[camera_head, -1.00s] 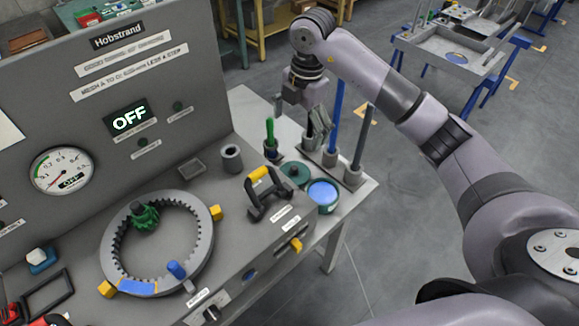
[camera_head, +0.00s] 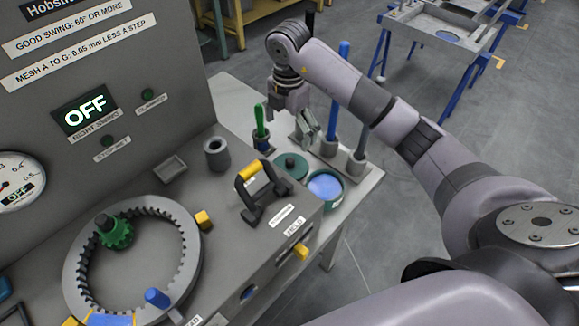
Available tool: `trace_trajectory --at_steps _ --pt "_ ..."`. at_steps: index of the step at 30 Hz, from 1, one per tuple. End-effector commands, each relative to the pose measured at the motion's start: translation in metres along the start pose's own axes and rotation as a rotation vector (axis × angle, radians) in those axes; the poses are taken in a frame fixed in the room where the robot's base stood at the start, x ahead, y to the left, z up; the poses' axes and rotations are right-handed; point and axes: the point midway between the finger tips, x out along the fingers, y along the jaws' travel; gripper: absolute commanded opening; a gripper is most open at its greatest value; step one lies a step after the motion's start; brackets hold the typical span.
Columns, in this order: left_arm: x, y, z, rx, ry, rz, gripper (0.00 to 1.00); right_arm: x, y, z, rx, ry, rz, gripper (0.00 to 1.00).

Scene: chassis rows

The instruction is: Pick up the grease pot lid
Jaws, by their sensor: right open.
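The grease pot lid (camera_head: 291,164), a dark green disc with a small knob, lies on the bench beside the grease pot (camera_head: 325,190). The pot is open, dark green outside, with blue showing inside. My right gripper (camera_head: 308,132) is open and empty, pointing down above and just behind the lid, apart from it in the picture. Its exact height over the bench is hard to tell. My left gripper is out of view.
Holders with a green-handled tool (camera_head: 260,122), a blue rod (camera_head: 339,90) and a grey rod (camera_head: 362,137) stand close around the gripper. A yellow-topped handle (camera_head: 252,170) and a grey cup (camera_head: 217,153) are left of the lid. A ring gear (camera_head: 75,270) lies at lower left.

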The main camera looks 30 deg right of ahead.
Motion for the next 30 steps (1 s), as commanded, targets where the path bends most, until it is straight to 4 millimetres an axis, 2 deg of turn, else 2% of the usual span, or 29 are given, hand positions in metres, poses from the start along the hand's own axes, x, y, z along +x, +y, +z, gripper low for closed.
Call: trace_trajectory --at_steps 3,9,17,21,24,30 --pt "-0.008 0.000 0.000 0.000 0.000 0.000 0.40 0.026 -0.001 0.000 0.002 0.002 -0.005 0.96" --pt "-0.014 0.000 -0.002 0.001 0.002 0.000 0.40 0.060 0.000 -0.001 0.000 0.002 -0.001 0.96" --pt "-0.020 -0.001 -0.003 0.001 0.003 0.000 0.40 0.078 -0.002 0.000 0.001 0.002 -0.002 0.96" --pt "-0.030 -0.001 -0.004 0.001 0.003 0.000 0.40 0.099 -0.004 -0.001 0.001 0.002 -0.003 0.96" --pt "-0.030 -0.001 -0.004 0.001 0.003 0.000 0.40 0.114 -0.004 -0.001 0.001 0.002 -0.001 0.96" --pt "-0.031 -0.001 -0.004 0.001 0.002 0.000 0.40 0.123 -0.003 0.000 0.000 -0.001 0.002 0.96"
